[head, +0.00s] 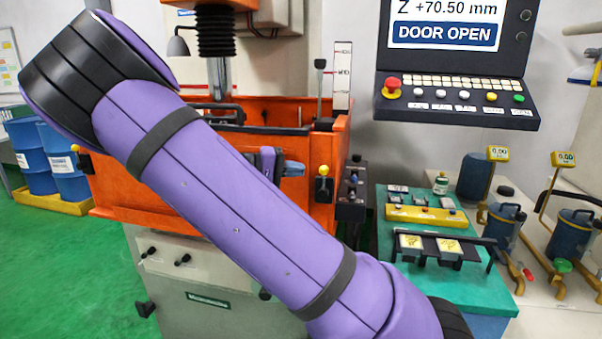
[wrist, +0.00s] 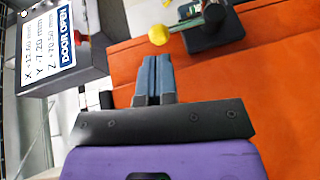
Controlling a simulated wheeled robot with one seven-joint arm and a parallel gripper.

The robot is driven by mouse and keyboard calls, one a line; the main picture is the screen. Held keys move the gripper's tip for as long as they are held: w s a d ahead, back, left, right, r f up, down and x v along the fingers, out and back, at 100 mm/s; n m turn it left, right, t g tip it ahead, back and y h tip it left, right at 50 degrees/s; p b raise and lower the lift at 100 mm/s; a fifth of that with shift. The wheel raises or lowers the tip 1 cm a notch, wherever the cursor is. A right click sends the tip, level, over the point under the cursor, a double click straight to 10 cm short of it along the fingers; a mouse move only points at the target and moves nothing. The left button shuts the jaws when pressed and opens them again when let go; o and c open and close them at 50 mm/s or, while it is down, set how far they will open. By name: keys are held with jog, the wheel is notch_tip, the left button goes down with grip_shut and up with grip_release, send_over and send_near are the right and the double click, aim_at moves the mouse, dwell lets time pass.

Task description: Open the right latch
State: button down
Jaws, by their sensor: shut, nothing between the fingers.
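The right latch is on the orange tank front, with a yellow ball knob (head: 323,170) at the top of a short lever over a dark mount. In the wrist view the knob (wrist: 159,35) shows just beyond my fingertips, and its lever runs right to the dark mount (wrist: 214,22). My gripper (head: 302,169) is left of the knob in the head view, its blue-grey fingers pointing at it. In the wrist view the fingers (wrist: 155,60) are together and empty, and appear apart from the knob. My arm hides much of the tank front in the head view.
The orange tank (head: 120,190) has another yellow-knobbed latch (head: 85,148) at its left. A control console (head: 455,100) reading DOOR OPEN hangs at upper right. A teal bench (head: 400,275) with fixtures stands right of the tank. Green floor (head: 60,270) is clear at left.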

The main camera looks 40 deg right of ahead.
jog(key=v, duration=0.9)
jog(key=shift+w+a+f, duration=0.2)
jog(key=shift+w+a, duration=0.1)
jog(key=shift+a, duration=0.1)
jog(key=s+d+f+n+t+y, duration=0.2)
jog(key=s+d+y, duration=0.1)
jog(key=s+y, duration=0.65)
jog(key=s+a+r+n+t+y, duration=0.1)
jog(key=s+a+r+t, duration=0.2)
jog(key=s, duration=0.3)
jog(key=s+a+r+n+t+y, duration=0.1)
jog(key=s+a+r+t+y, duration=0.1)
jog(key=s, duration=0.5)
jog(key=s+a+r+n+t+y, duration=0.2)
jog(key=s+a+r+t, duration=0.2)
jog(key=s, duration=0.3)
jog(key=shift+s+a+r+t, duration=0.25)
jog(key=shift+r+t, duration=0.25)
jog(key=shift+r, duration=0.25)
